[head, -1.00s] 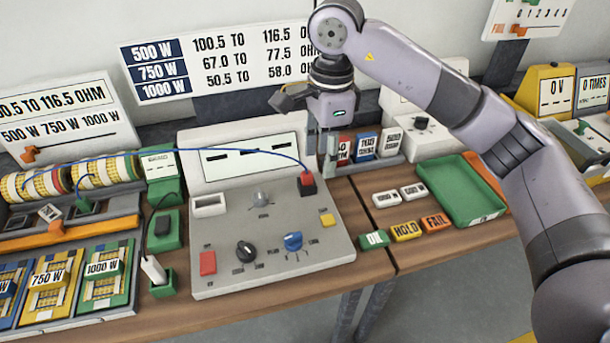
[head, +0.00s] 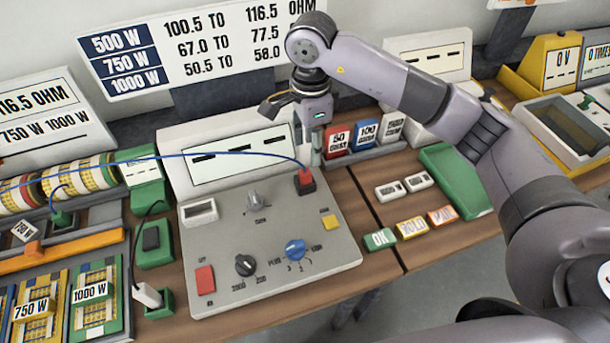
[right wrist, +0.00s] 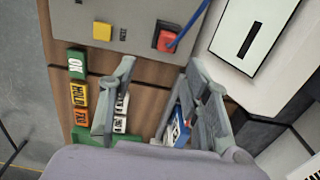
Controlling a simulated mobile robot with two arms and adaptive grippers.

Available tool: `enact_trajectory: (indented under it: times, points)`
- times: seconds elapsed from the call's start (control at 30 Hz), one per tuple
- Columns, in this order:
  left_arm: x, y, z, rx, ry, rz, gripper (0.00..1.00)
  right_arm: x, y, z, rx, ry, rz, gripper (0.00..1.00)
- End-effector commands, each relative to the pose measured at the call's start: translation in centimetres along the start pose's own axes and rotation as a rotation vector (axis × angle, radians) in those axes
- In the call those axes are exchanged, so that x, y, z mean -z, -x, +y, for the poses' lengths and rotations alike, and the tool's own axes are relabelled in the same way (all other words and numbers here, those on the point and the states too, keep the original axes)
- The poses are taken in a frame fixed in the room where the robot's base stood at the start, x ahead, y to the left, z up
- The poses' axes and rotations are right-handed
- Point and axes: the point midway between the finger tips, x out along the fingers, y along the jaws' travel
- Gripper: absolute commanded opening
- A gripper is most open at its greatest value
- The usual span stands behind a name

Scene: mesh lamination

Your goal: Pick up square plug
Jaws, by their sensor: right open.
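A red square plug (head: 304,182) with a blue cable sits at the upper right of the grey tester panel (head: 225,280). It also shows in the right wrist view (right wrist: 166,40), just beyond the fingertips. A white plug (head: 148,295) stands in a green holder left of the panel, and a green plug (head: 62,218) lies at the coil fixture. I cannot tell for sure which one is called the square plug. My right gripper (head: 313,155) points down behind the red plug, apart from it. In the right wrist view its fingers (right wrist: 158,68) are spread and empty. My left gripper is not in view.
The panel has a blue knob (head: 295,250), a black knob (head: 244,265) and a yellow button (head: 329,222). OK (head: 379,239), HOLD (head: 411,227) and a red-orange block stand at the right. Upright cards (head: 338,140) stand close beside my right gripper. A green tray (head: 455,180) lies further right.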

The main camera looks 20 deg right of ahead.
Motion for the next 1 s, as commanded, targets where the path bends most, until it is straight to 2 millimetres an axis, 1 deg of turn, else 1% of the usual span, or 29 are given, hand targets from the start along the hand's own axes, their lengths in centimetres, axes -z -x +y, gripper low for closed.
enact_trajectory:
  times: [0.03,0.1,0.2,0.33,0.43,0.57,0.6,0.7,0.8,1.0]
  points:
    - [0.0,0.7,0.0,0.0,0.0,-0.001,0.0,0.0,-0.9,0.1,-0.005,-0.001,0.0,0.44]
    - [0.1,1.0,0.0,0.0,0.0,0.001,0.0,0.0,-2.1,0.1,-0.003,-0.002,-0.001,0.44]
    - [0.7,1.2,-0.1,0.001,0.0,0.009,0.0,0.0,-3.3,0.0,-0.002,-0.001,-0.001,0.44]
    - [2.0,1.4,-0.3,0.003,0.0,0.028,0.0,0.0,-4.1,0.0,-0.001,-0.001,0.0,0.44]
    - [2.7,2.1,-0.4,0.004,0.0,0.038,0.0,-0.1,-4.8,-0.2,-0.003,-0.002,-0.001,0.44]
    - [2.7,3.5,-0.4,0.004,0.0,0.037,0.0,-0.4,-6.7,-0.5,-0.006,-0.002,-0.001,0.44]
    - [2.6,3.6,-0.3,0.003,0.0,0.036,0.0,-0.3,-7.4,-0.6,-0.004,-0.001,0.0,0.44]
    - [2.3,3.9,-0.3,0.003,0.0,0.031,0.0,-0.3,-8.6,-0.6,-0.002,-0.002,-0.001,0.44]
    - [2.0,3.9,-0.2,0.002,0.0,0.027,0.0,-0.3,-9.2,-0.6,0.0,-0.001,0.0,0.44]
    - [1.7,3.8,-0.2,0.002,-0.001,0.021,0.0,-0.3,-9.3,-0.7,0.001,-0.001,0.0,0.44]
